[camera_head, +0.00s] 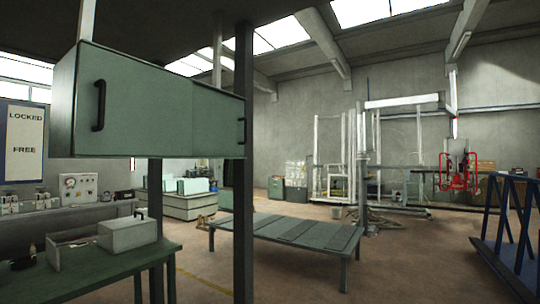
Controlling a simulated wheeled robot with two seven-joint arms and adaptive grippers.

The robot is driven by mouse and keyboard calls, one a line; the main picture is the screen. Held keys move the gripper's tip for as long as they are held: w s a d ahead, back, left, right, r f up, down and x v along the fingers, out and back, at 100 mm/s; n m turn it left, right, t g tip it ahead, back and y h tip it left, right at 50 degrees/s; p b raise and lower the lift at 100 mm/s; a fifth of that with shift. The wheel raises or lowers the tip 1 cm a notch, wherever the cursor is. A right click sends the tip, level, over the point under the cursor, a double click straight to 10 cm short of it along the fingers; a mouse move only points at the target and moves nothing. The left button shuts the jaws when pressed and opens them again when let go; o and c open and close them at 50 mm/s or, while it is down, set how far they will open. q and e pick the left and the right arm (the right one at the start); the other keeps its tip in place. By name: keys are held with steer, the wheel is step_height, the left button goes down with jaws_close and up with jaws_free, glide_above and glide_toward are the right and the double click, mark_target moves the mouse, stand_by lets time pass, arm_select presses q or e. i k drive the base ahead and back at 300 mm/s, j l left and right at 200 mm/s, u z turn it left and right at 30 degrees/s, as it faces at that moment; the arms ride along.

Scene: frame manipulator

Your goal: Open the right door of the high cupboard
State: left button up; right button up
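The high cupboard (66,105) is a grey-green box hanging at the upper left. Its left door (145,110) has a dark vertical handle (100,105) near the left edge. Its right door (215,122) looks shut and shows at a slant. A dark handle (241,131) is near the right door's far edge, close to a dark post and partly hard to make out. Neither of my grippers is in view.
A dark vertical post (243,200) stands at the cupboard's right end. Below is a green workbench (100,278) with a grey box (127,234). A low slatted table (290,232) stands beyond the post. Open floor (410,262) lies to the right, before a blue frame (510,235).

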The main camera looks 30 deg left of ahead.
mark_target(219, 125)
steer(key=i+u, duration=0.1)
steer(key=i, duration=0.7)
steer(key=i+l+u, duration=0.1)
steer(key=i, duration=0.7)
steer(key=i+l+u, duration=0.2)
steer(key=i+u, duration=0.2)
steer(key=i+l+u, duration=1.3)
steer(key=k+l, duration=0.1)
